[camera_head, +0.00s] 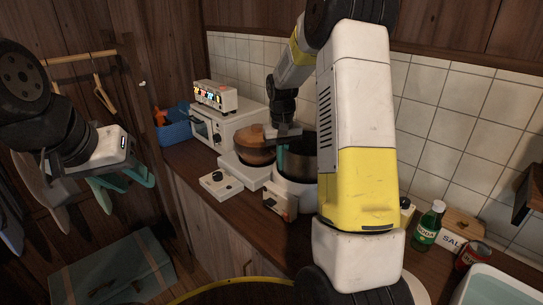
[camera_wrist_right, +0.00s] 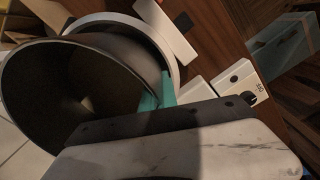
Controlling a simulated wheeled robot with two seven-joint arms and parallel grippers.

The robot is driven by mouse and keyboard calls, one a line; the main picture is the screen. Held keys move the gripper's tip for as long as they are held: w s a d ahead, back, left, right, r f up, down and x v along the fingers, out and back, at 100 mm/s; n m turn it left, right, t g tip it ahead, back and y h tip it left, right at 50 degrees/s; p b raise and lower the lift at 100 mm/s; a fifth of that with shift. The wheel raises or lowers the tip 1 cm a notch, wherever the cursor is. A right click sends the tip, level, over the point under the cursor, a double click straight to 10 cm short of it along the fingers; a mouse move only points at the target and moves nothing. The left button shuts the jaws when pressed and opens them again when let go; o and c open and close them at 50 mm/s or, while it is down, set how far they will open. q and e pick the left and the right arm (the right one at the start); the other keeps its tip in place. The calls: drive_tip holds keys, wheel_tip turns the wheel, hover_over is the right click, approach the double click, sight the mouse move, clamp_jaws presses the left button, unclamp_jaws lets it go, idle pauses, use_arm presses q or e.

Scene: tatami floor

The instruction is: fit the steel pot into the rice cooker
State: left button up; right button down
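The steel pot (camera_head: 301,158) is a dark, open cylinder above the white rice cooker (camera_head: 290,194), partly hidden behind my right arm in the head view. In the right wrist view the pot (camera_wrist_right: 60,95) shows its open mouth and looks tilted relative to the cooker's white rim (camera_wrist_right: 172,45). Whether its base is inside the cooker is hidden. My right gripper (camera_head: 281,157) has its teal fingers at the pot's wall and appears shut on it; the fingers also show in the wrist view (camera_wrist_right: 156,95). My left gripper (camera_head: 124,186) is open and empty, away to the left of the counter.
A copper pot (camera_head: 254,150) sits on a white appliance left of the cooker. A white control box (camera_head: 220,184) lies in front. A microwave (camera_head: 235,124) and blue basket (camera_head: 174,128) stand farther left. A soda bottle (camera_head: 427,228) and red can (camera_head: 472,256) are at right.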

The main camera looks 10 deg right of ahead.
drive_tip(key=shift+f, duration=0.25)
drive_tip(key=c, duration=1.6)
unclamp_jaws()
drive_tip(key=shift+s+a+f, duration=0.15)
drive_tip(key=shift+a+f, duration=0.05)
wheel_tip(320, 180, up, 8)
drive_tip(key=shift+d+f, duration=0.1)
drive_tip(key=shift+f, duration=0.1)
drive_tip(key=shift+r, duration=0.3)
